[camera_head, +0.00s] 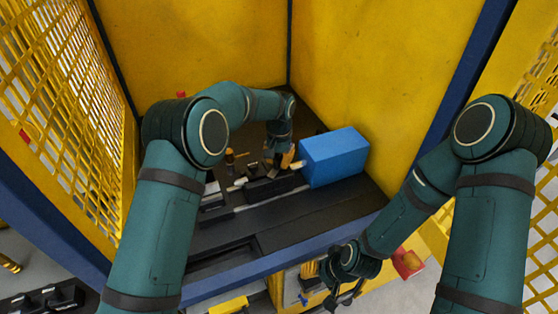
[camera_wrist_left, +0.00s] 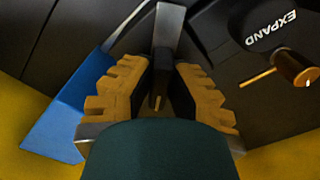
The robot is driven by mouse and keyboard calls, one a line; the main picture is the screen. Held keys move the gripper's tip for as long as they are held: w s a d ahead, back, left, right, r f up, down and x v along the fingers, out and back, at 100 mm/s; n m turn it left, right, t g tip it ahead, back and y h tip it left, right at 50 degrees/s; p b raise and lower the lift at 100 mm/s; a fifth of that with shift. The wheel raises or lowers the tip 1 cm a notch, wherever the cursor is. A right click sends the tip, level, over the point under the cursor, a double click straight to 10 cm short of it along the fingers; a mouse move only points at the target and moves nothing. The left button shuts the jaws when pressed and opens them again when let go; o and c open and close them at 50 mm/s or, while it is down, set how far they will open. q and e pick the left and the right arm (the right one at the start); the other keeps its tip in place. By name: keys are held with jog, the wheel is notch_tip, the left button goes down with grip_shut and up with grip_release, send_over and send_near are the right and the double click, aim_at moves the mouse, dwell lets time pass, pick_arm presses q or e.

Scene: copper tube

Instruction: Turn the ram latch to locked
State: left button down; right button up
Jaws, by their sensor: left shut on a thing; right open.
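My left gripper (camera_head: 280,158) reaches down at the bench fixture, beside the blue block. In the left wrist view its two tan ridged fingers with dark pads (camera_wrist_left: 160,92) are closed around a narrow part. A grey bar, which appears to be the ram latch (camera_wrist_left: 169,28), runs up from between the pads. Its lower part is largely hidden by the fingers, and I cannot read its locked or unlocked position. In the head view the arm and gripper cover most of it. My right gripper (camera_head: 343,294) is open and empty in front of the bench.
The blue block (camera_head: 335,157) stands right of the left gripper and also shows in the left wrist view (camera_wrist_left: 62,122). Yellow walls (camera_head: 190,50) enclose the bench.

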aim_at(279, 157)
pick_arm(q)
jog(key=m, duration=0.4)
jog(key=shift+f+m, duration=0.1)
jog(key=shift+m, duration=0.2)
jog(key=shift+s+m, duration=0.1)
jog(key=shift+m, duration=1.8)
jog(key=c, duration=0.9)
grip_release()
jog(key=shift+c, duration=0.2)
notch_tip(279, 157, up, 12)
